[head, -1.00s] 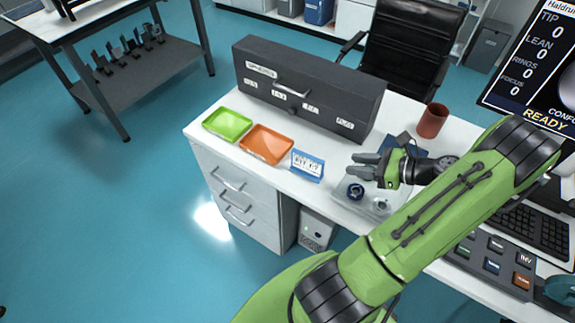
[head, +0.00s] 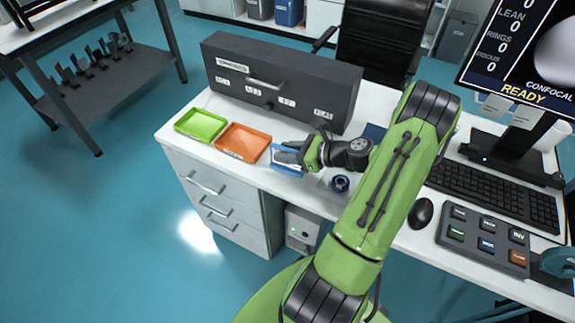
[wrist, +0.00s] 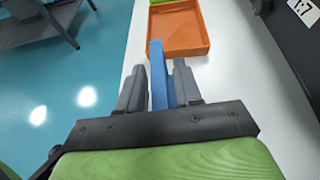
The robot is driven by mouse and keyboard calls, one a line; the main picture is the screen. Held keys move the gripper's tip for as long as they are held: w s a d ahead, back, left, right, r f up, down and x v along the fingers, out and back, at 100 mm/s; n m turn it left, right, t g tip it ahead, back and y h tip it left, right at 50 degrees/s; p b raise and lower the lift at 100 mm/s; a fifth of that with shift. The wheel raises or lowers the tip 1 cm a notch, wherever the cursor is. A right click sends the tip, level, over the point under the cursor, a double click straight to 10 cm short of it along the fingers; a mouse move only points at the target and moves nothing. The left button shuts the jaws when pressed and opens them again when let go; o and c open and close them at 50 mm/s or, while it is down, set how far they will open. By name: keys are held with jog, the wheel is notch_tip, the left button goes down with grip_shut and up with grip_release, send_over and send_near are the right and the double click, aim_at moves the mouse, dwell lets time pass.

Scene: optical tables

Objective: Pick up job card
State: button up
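The job card (head: 288,168), a blue piece with a white printed face, stands on the white desk just right of the orange tray. My gripper (head: 289,157) is at it and hides part of its face in the head view. In the wrist view, the blue edge of the job card (wrist: 158,76) shows between the two grey fingers of my gripper (wrist: 160,82), one on each side. The fingers are apart, with narrow gaps seeming to show beside the card; firm contact is not visible.
The orange tray (head: 242,143) and green tray (head: 201,125) lie left of the card. A dark drawer box (head: 282,85) stands behind.

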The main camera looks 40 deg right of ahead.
jog(key=shift+r, duration=0.1)
grip_shut()
